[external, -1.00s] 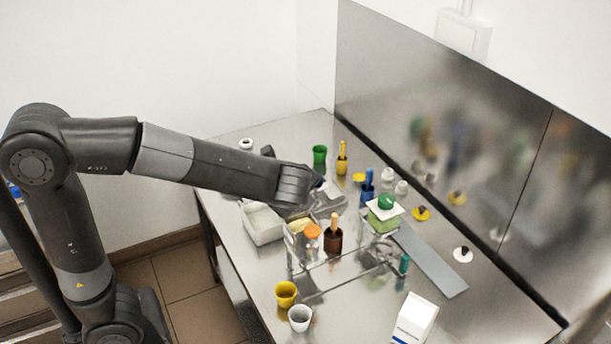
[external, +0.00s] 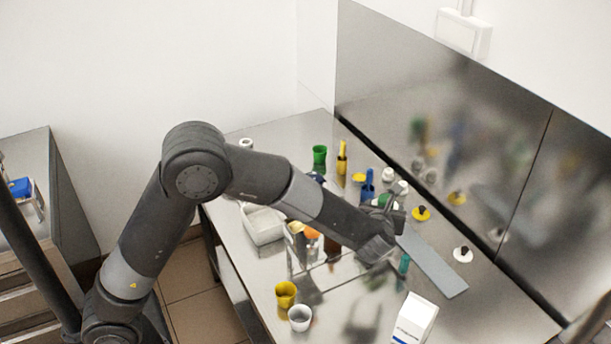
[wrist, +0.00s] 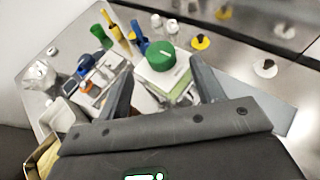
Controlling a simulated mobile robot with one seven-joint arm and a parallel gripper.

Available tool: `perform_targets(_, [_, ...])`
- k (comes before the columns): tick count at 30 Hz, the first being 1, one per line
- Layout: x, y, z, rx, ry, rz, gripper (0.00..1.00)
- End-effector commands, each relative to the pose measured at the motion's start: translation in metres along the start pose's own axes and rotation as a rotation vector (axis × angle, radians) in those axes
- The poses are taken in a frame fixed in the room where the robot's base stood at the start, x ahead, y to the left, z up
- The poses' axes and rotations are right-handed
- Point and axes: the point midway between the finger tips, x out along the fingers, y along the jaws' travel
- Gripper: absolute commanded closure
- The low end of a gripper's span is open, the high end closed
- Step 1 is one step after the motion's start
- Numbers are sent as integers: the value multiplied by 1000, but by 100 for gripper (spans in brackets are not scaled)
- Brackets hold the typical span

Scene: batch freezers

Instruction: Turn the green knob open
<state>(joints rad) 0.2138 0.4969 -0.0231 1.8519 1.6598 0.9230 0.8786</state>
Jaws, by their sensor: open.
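The green knob (wrist: 161,56) sits on the white lid of a clear dispenser holding something green, seen in the wrist view. It lies between and slightly beyond the two fingers of my gripper (wrist: 162,70), which are apart with nothing clamped between them. In the external view my gripper (external: 396,205) is low over the table at the dispenser, and only a bit of the green knob (external: 384,200) shows past it. The dispenser body is mostly hidden there by my arm. Whether a finger touches the knob I cannot tell.
A blue cup with a blue handle (external: 368,184) stands close behind the dispenser. An orange knob (external: 311,231) is left of it, under my forearm. A grey strip (external: 432,265) lies to the right. A yellow cup (external: 286,294), white cup (external: 300,318) and carton (external: 414,318) stand in front.

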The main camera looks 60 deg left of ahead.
Motion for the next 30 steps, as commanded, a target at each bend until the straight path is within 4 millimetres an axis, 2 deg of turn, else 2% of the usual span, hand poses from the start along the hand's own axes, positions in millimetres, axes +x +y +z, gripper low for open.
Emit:
perform_targets(1, [12, 1, -1, 0, 2, 5, 39])
perform_targets(6, [44, 1, -1, -2, 1, 4, 39])
perform_targets(12, [69, 1, -1, -2, 2, 3, 39])
perform_targets(24, [76, 1, 0, -3, 1, 1, 39])
perform_targets(30, [76, 1, 0, -3, 1, 1, 55])
